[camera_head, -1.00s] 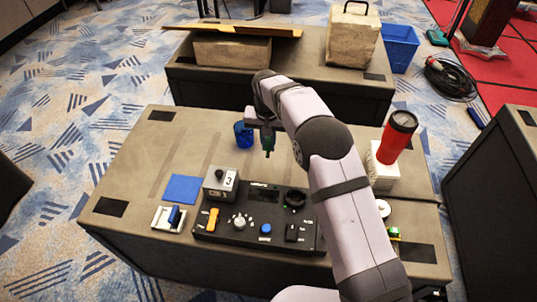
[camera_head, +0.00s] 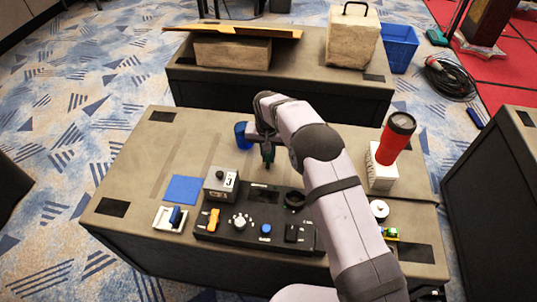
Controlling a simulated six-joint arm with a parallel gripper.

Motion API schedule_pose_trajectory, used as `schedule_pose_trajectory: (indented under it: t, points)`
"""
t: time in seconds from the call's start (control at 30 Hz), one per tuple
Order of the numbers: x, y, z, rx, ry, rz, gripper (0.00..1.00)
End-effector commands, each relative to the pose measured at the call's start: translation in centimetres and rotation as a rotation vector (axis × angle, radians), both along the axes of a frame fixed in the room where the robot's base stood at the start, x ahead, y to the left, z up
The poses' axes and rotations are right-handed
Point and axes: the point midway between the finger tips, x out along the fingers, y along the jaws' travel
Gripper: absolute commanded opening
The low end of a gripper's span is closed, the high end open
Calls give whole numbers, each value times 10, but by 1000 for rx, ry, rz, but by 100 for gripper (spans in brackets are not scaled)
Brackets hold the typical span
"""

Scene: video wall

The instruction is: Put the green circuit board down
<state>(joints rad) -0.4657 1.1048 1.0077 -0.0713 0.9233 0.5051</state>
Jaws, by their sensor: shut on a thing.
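My gripper (camera_head: 267,150) is above the far edge of the black control panel, near the middle of the grey table. The board hangs roughly upright behind the panel. I cannot tell whether its lower edge touches the table or the panel.
The black control panel (camera_head: 258,240) has knobs and switches. A grey box marked 3 (camera_head: 221,184), a blue cup (camera_head: 243,136), a blue square (camera_head: 182,189) and a red tumbler on a white block (camera_head: 396,138) stand around it. The table's left back (camera_head: 185,140) is clear.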

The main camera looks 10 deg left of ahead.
Motion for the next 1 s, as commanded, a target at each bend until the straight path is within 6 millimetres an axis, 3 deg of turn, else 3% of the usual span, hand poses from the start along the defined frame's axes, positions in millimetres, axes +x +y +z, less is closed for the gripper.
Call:
schedule_pose_trajectory:
  t: [0.17,0.2,0.27,0.7,1.0]
  points:
    - [0,0,-4,0,0,0,0]
    - [0,0,-3,0,0,0,21]
    - [0,0,-3,0,0,0,31]
    - [0,0,4,1,-2,0,31]
    - [-5,1,47,3,-5,1,31]
